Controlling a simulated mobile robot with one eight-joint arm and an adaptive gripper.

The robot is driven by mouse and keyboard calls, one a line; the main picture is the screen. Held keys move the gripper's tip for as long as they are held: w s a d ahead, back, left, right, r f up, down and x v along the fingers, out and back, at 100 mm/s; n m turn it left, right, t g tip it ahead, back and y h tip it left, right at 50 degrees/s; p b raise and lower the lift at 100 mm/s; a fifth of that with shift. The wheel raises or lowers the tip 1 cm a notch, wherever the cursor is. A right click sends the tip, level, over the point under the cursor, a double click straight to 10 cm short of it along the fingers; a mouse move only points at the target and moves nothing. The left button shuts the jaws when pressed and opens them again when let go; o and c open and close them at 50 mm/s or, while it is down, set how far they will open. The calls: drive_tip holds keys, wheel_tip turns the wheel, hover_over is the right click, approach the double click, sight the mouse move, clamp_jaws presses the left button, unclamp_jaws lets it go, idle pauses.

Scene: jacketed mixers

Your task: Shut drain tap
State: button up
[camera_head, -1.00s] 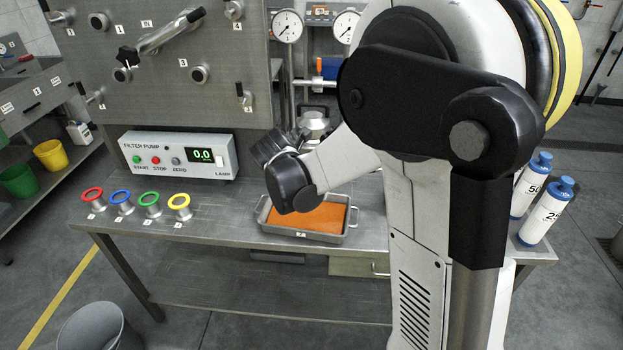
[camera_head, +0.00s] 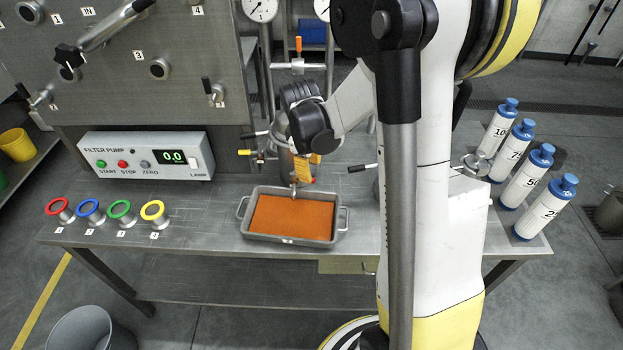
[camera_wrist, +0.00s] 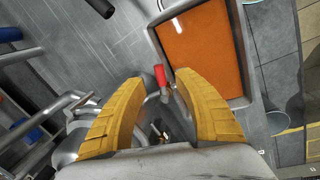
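The jacketed vessel (camera_head: 290,135) stands behind a grey tray holding orange material, partly hidden by my arm. A thin metal spout (camera_head: 294,189) below it points down over the tray's back edge. In the wrist view, a small red-tipped lever (camera_wrist: 160,75) on a metal fitting, apparently the drain tap, shows between the yellow fingers of my gripper (camera_wrist: 158,82). The fingers are apart, one on each side of the red tip, with visible gaps. I cannot tell their depth relative to it.
The grey tray (camera_head: 244,231) sits on the steel bench in front of the vessel. A filter pump box (camera_head: 148,155) and several coloured rings are left. Black-tipped levers stick out around the vessel. Several white bottles (camera_head: 541,203) stand at the right.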

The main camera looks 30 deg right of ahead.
drive_tip(key=f, duration=0.1)
drive_tip(key=f+b, duration=0.1)
drive_tip(key=f, duration=0.1)
drive_tip(key=d+f, duration=0.1)
drive_tip(key=f, duration=0.1)
drive_tip(key=shift+w+f, duration=0.1)
drive_tip(key=shift+w, duration=0.25)
clamp_jaws()
